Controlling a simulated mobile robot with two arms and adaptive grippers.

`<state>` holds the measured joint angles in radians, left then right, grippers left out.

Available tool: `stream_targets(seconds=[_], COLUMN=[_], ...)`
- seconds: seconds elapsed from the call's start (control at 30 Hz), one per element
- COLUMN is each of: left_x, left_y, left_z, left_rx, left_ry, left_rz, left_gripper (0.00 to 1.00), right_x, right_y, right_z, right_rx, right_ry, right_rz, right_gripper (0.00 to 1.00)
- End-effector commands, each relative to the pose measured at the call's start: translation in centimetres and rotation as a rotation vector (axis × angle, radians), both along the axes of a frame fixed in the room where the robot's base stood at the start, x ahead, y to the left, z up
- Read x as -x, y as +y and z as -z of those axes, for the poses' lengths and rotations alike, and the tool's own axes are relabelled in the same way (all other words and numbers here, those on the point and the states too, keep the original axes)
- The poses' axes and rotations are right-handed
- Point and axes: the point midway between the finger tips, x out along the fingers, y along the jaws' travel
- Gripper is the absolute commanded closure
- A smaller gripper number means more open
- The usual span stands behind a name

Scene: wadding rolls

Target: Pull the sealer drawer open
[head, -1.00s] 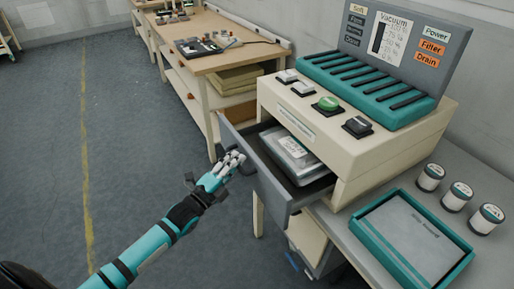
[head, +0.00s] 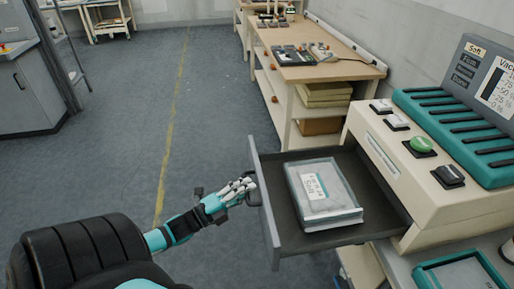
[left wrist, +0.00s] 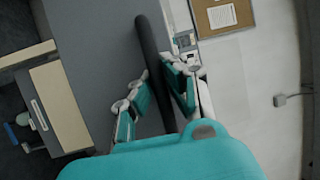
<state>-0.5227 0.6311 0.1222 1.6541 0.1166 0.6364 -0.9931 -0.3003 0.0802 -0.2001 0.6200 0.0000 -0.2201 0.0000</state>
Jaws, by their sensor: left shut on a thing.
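The sealer drawer (head: 268,222) is pulled well out of the cream sealer (head: 388,165) in the head view, with its grey front panel facing left. A clear packet with a white label marked "Soft" (head: 322,192) lies inside it. My left gripper (head: 243,188) is at the outer face of the drawer front, shut on the handle. In the left wrist view the gripper (left wrist: 160,95) has its teal-padded fingers on both sides of the dark handle bar (left wrist: 150,60), with the grey drawer front (left wrist: 95,50) behind. My right gripper is not in view.
Green, white and black buttons (head: 420,145) sit on the sealer top. A teal tray (head: 430,272) lies at the bottom right. A wooden workbench (head: 318,72) stands behind the drawer. The floor (head: 120,140) to the left is open, with a yellow line.

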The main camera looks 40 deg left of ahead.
Motion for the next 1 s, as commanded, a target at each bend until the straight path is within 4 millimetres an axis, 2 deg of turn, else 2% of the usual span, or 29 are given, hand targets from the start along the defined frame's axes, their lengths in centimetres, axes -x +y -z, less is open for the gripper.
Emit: stream_targets(seconds=[0.4,0.5,0.67,1.0], left_x=[0.37,0.37,0.32,0.78], left_y=[0.16,0.17,0.18,0.30], left_z=[0.40,0.40,0.26,0.29], left_rx=[0.003,0.003,0.002,0.001], left_ry=[0.009,0.009,0.006,0.005], left_rz=[-0.001,-0.002,-0.001,-0.001], left_gripper=[1.00,0.83,0.64,0.64], right_x=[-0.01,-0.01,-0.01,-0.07], right_y=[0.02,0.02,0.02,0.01], right_z=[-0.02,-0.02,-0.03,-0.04], right_rx=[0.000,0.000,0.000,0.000], right_ry=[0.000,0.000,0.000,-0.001], right_rz=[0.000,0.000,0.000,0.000], right_gripper=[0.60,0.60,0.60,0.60])
